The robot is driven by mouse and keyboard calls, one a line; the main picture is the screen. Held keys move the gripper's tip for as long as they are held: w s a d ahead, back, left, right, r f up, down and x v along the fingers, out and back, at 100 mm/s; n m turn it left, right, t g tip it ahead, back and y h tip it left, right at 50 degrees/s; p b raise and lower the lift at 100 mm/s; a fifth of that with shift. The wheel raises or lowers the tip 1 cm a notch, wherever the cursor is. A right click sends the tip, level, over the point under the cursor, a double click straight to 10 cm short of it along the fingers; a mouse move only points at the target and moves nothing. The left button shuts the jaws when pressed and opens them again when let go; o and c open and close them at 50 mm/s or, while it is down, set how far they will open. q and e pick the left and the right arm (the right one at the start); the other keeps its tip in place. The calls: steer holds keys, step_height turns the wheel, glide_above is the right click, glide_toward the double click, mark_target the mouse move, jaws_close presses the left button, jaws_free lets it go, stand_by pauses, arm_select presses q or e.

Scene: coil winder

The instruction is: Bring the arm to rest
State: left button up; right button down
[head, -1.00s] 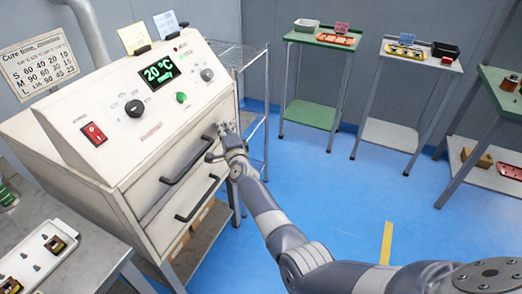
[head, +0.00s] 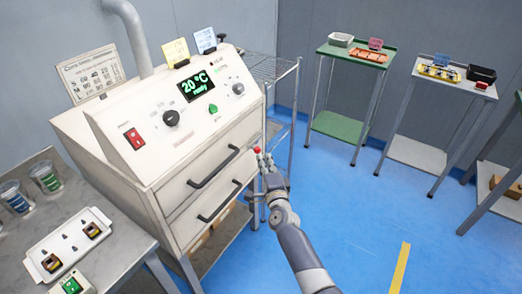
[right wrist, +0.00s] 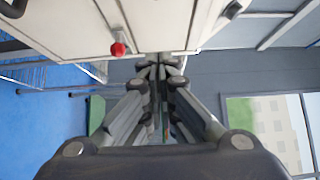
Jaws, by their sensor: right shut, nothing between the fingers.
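My right arm reaches up from the lower right in the head view. Its gripper (head: 266,163) is at the right edge of the white oven (head: 165,125), just right of the ends of the two dark drawer handles. My left gripper is not in view.
The oven display (head: 196,86) reads 20 °C ready. A grey bench (head: 120,240) at left holds a white tray (head: 72,232) and cups. A wire rack (head: 283,75) stands behind the oven. A green table (head: 350,60) and a grey table (head: 450,82) stand at the back.

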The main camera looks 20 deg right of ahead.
steer(key=s+a+f+n+g+y, duration=0.1)
steer(key=s+f+n+g, duration=0.25)
steer(key=s+f, duration=0.7)
steer(key=s+a+f+n+g+y, duration=0.15)
steer(key=s+f+n, duration=0.45)
steer(key=f, duration=0.7)
steer(key=s+f+n+g, duration=0.3)
steer(key=s+f+g, duration=0.1)
steer(key=s+f, duration=0.6)
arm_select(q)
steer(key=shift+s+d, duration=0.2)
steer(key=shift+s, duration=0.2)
arm_select(e)
steer(key=s+d+f+n+g, duration=0.2)
steer(key=s+f, duration=0.3)
steer(key=s, duration=0.6)
steer(key=s+d+f+n+g+h, duration=0.1)
steer(key=s+f+n+g, duration=0.2)
steer(key=s, duration=0.9)
steer(key=s+d+f+n+g, duration=0.2)
steer(key=s+f, duration=0.5)
steer(key=s, duration=0.5)
steer(key=shift+s+d+n+g, duration=0.3)
steer(key=shift+n+g, duration=0.2)
steer(key=shift+n, duration=0.55)
steer(key=shift+w, duration=0.1)
